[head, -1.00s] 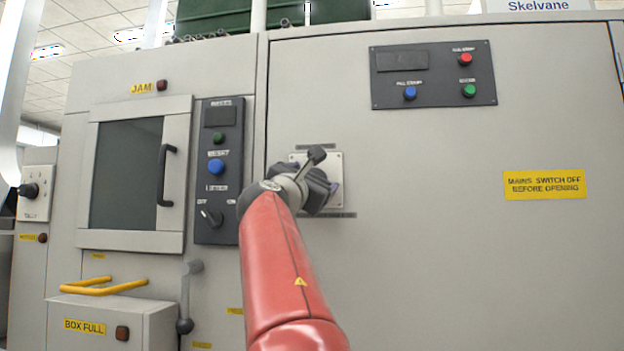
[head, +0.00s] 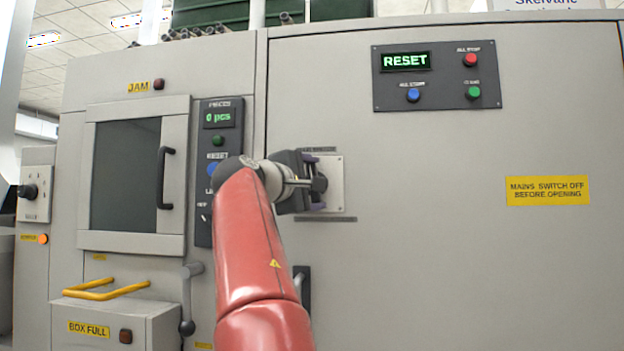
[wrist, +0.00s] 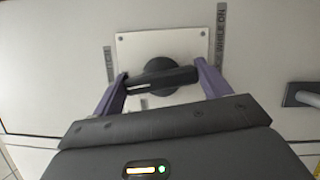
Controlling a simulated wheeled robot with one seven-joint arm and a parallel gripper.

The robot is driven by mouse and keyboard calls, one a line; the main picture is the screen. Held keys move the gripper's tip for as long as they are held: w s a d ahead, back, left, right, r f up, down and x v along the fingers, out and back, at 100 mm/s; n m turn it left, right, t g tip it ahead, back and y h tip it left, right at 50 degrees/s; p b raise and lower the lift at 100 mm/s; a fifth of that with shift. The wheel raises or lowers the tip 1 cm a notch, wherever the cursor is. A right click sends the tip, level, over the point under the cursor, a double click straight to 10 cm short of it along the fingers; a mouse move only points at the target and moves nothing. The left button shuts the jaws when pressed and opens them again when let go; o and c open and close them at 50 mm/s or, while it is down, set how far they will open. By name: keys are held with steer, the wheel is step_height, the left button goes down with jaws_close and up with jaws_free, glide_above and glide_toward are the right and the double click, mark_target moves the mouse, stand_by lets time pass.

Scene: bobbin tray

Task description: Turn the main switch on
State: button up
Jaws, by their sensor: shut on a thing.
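The main switch is a black rotary handle (wrist: 160,80) on a white square plate (wrist: 135,45), fixed to the large grey cabinet door. In the head view the plate (head: 336,170) shows, but my gripper hides most of the handle. My gripper (head: 316,183) is at the plate; in the wrist view its two purple fingers (wrist: 161,75) are closed on the two ends of the handle. The handle lies roughly crosswise in the wrist view. A black display (head: 405,61) on the panel above reads RESET in green. A smaller display (head: 218,118) reads 0 pcs.
A control panel (head: 436,100) with red, blue and green buttons is above right. A windowed door with a black handle (head: 165,178) is left. A yellow bar (head: 105,290) and a grey lever (head: 187,300) stick out low left.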

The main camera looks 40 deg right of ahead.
steer(key=shift+m+y, duration=0.3)
steer(key=shift+m, duration=0.5)
steer(key=o, duration=1)
steer(key=b+v, duration=0.2)
steer(key=v, duration=0.5)
steer(key=shift+s+a, duration=0.1)
steer(key=shift+a, duration=0.3)
